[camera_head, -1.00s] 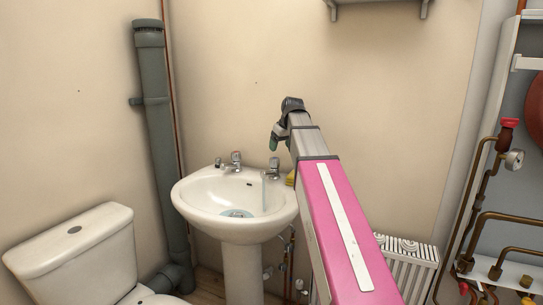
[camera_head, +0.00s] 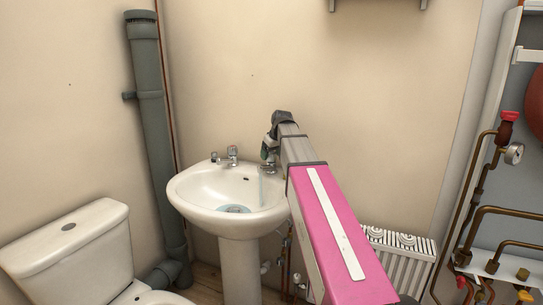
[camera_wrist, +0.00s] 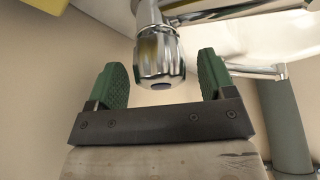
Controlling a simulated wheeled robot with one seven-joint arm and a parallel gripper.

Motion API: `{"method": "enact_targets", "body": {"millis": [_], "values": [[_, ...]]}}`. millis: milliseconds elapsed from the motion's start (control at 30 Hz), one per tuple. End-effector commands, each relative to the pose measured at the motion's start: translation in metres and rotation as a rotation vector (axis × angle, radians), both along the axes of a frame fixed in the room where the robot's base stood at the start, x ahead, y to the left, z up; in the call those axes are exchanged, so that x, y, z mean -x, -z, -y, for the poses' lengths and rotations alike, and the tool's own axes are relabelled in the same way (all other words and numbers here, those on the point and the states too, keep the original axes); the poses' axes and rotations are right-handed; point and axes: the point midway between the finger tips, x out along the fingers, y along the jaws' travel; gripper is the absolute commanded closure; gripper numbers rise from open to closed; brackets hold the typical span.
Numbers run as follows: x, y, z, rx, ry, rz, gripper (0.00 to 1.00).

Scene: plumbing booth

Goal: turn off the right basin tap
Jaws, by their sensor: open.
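The white pedestal basin (camera_head: 186,199) has two chrome taps at its back edge. The right tap (camera_head: 267,169) is partly hidden by my gripper, and a thin stream of water falls from it into the bowl. In the wrist view its ribbed chrome knob (camera_wrist: 160,62) shows between my two green finger pads, with a gap on each side. My gripper (camera_wrist: 163,82) is open around or just short of the knob; I cannot tell the exact depth. In the head view my gripper (camera_head: 268,147) is just above the right tap. The left tap (camera_head: 232,156) stands apart from it.
A yellow thing (camera_wrist: 40,5) lies close by in the wrist view. A grey soil pipe (camera_head: 150,110) and a toilet (camera_head: 65,245) are on the left. A radiator (camera_head: 400,262) and copper pipework (camera_head: 480,215) are on the right.

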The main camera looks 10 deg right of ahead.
Motion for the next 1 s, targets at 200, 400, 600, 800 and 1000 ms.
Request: {"method": "enact_targets", "body": {"millis": [200, 400, 600, 800, 1000], "values": [[-0.0021, 0.0054, -0.0011, 0.000, 0.000, 0.001, 0.24], [-0.0020, 0.0053, -0.0011, 0.000, 0.000, 0.001, 0.27], [-0.0020, 0.0052, -0.0011, 0.000, 0.000, 0.000, 0.73], [-0.0019, 0.0053, -0.0012, 0.000, 0.010, 0.000, 0.73], [-0.0016, 0.0052, -0.0015, 0.000, 0.073, 0.001, 0.73]]}}
